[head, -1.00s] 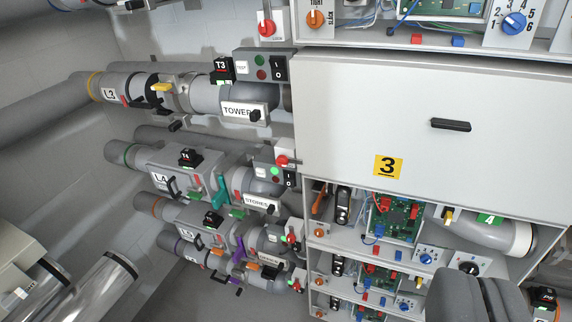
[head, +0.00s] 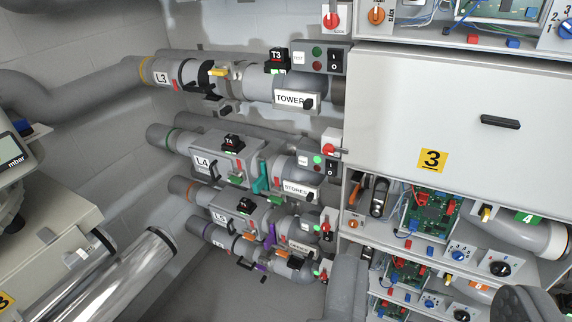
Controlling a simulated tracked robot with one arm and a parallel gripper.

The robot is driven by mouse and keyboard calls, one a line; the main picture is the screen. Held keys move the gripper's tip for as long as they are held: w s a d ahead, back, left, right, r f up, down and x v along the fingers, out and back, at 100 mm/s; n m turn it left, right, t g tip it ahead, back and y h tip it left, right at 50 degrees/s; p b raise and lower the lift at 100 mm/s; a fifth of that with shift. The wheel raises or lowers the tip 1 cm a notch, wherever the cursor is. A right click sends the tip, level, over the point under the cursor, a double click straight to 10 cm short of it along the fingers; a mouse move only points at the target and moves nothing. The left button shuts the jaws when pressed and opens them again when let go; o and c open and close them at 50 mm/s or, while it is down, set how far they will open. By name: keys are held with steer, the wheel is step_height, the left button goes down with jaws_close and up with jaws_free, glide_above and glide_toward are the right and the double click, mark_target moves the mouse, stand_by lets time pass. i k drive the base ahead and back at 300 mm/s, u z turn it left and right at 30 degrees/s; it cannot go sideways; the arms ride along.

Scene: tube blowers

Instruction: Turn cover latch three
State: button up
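The white cover marked with a yellow 3 label (head: 432,161) closes a wide cabinet bay at the right. Its black bar latch (head: 500,121) lies nearly horizontal on the cover face, right of and above the label.
Open shelves with circuit boards (head: 430,212) and knobs lie under the cover, and another open bay is above. At left are labelled pipes, including L3 (head: 162,78) and TOWER (head: 290,99).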

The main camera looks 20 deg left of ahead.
mark_target(328, 149)
steer(key=u, duration=0.7)
steer(key=k, duration=0.9)
steer(key=u, duration=1.1)
steer(key=i, duration=1.4)
steer(key=z, duration=1.25)
steer(key=i, duration=0.65)
steer(key=z, duration=0.4)
